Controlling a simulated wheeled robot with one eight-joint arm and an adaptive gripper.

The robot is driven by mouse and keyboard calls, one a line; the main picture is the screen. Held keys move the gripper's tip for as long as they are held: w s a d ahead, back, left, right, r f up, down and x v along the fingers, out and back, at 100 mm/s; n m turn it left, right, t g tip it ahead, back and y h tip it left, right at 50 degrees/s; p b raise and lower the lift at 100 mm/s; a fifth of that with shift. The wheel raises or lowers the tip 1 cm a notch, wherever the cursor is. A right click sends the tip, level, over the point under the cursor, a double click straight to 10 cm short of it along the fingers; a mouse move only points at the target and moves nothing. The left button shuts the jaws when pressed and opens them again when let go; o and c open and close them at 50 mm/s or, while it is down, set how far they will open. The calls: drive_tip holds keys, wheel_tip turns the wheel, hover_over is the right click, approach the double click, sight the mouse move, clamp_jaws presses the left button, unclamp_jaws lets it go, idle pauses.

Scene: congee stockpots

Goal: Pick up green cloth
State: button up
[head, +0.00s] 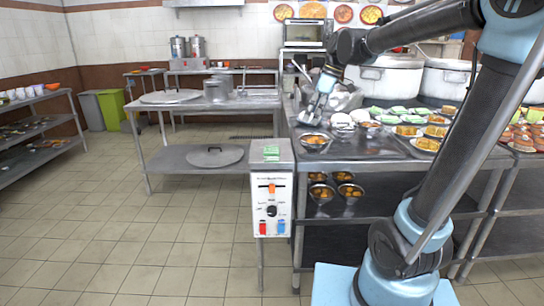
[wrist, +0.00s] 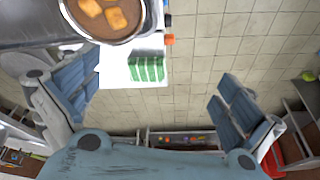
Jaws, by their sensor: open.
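The green cloth (head: 271,152) lies on top of the grey control box (head: 271,205) at the left end of the counter. It is small, green with pale stripes. In the wrist view the green cloth (wrist: 146,68) lies on a white surface between my fingers but well below them. My gripper (head: 314,112) is above the counter's left end, up and to the right of the cloth in the head view. In the wrist view my gripper (wrist: 158,82) has its fingers spread wide with nothing between them.
A metal bowl of food (head: 315,142) stands on the counter close to the cloth; it also shows in the wrist view (wrist: 104,16). Plates of food and large pots (head: 386,80) fill the counter to the right. Tiled floor (head: 150,240) left of the control box is clear.

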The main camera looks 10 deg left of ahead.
drive_tip(key=w+a+r+n, duration=0.2)
drive_tip(key=w+a+n, duration=0.1)
drive_tip(key=a, duration=0.5)
drive_tip(key=g, duration=0.1)
hover_over(272, 150)
drive_tip(key=d, duration=0.2)
drive_tip(key=shift+n+y, duration=0.3)
drive_tip(key=shift+n, duration=0.1)
drive_tip(key=f, duration=1.1)
drive_tip(key=shift+w+d, duration=0.1)
drive_tip(key=shift+w, duration=0.1)
drive_tip(key=shift+x, duration=2.7)
drive_tip(key=shift+w+d, duration=0.1)
drive_tip(key=shift+w, duration=0.05)
drive_tip(key=shift+c, duration=0.6)
drive_tip(key=c, duration=1)
drive_tip(key=shift+c, duration=0.2)
drive_tip(key=shift+r, duration=0.15)
